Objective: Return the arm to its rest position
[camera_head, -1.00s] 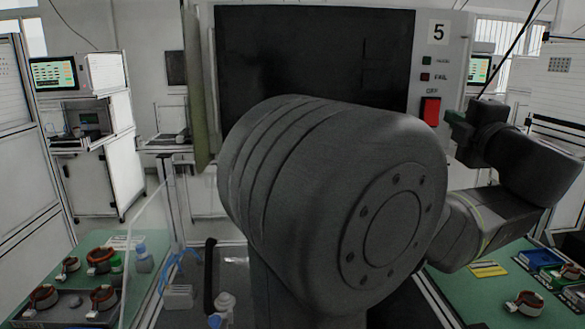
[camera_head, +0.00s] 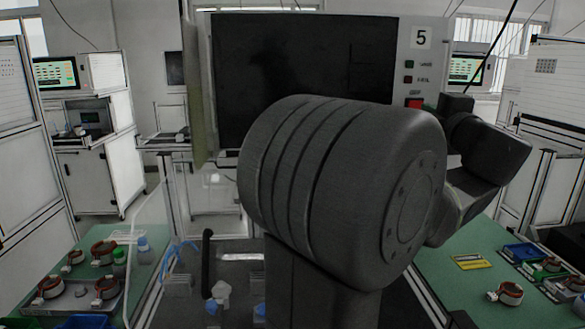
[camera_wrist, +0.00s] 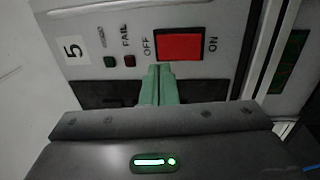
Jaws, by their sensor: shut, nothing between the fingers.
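My gripper (camera_wrist: 157,72) shows in the wrist view as two green fingers pressed together with nothing between them. Its tips are just below the red switch (camera_wrist: 180,47) on the tester's panel in the picture; I cannot tell whether they touch the panel. In the head view, my large dark arm joint fills the middle, with the further arm links folded to its right. My gripper's fingers are hidden or too unclear there. The red switch (camera_head: 414,103) is partly covered by my arm in the head view.
The tester panel marked 5 (camera_head: 421,40) stands beside a dark screen (camera_head: 300,80). Green mats (camera_head: 420,268) with stators and coloured bins lie at both sides. A clear upright panel (camera_head: 150,240) stands at left.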

